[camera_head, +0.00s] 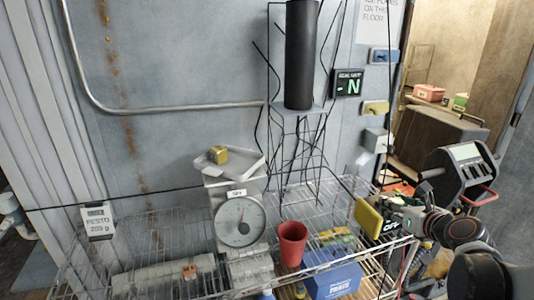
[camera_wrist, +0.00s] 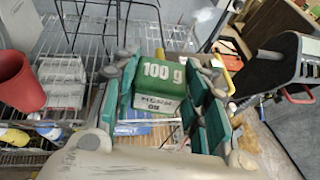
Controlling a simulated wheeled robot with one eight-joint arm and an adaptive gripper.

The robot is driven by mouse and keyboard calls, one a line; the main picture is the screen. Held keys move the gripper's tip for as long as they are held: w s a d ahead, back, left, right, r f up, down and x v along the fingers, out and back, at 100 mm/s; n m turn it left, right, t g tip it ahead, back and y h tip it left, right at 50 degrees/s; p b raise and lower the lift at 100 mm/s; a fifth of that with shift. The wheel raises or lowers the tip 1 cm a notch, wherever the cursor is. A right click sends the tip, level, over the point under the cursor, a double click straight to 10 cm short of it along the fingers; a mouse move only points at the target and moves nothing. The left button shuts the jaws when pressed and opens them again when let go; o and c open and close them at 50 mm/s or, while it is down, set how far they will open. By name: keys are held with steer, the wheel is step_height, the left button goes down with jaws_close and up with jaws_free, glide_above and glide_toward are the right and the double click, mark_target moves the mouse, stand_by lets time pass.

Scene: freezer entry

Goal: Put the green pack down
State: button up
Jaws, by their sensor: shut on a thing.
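The green pack (camera_wrist: 165,88), marked "100 g" in white with a pale label on its front, sits between the teal fingers of my gripper (camera_wrist: 155,100) in the wrist view. My gripper is shut on it and holds it above the wire rack. In the head view my gripper (camera_head: 402,218) is at the right end of the wire rack (camera_head: 160,240), where the pack is small and partly hidden. The dial scale (camera_head: 239,220) stands on the rack to the left, apart from my gripper, with a small yellow block (camera_head: 218,154) on its tray (camera_head: 238,164).
A red cup (camera_head: 292,243) and a blue box (camera_head: 333,281) stand between the scale and my gripper. A black wire stand (camera_head: 300,140) rises behind them. A yellow panel (camera_head: 368,218) is close to my gripper. A dark machine (camera_head: 460,170) stands at the right.

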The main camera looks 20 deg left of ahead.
steer(key=w+a+r+n+g+y+p, duration=0.1)
steer(key=w+a+r+p, duration=0.1)
steer(key=a+r, duration=0.3)
steer(key=w+a+r+n+y+p, duration=0.1)
steer(key=w+a+r+p, duration=0.15)
steer(key=a, duration=0.55)
step_height(320, 180, up, 18)
steer(key=n+g+y+p, duration=0.4)
steer(key=n+g+p, duration=0.1)
steer(key=p, duration=0.7)
glide_above(243, 168)
step_height(243, 168, down, 20)
steer(key=shift+a+r+p, duration=0.1)
steer(key=shift+r+p, duration=0.15)
steer(key=shift+p, duration=0.35)
steer(key=shift+r, duration=0.1)
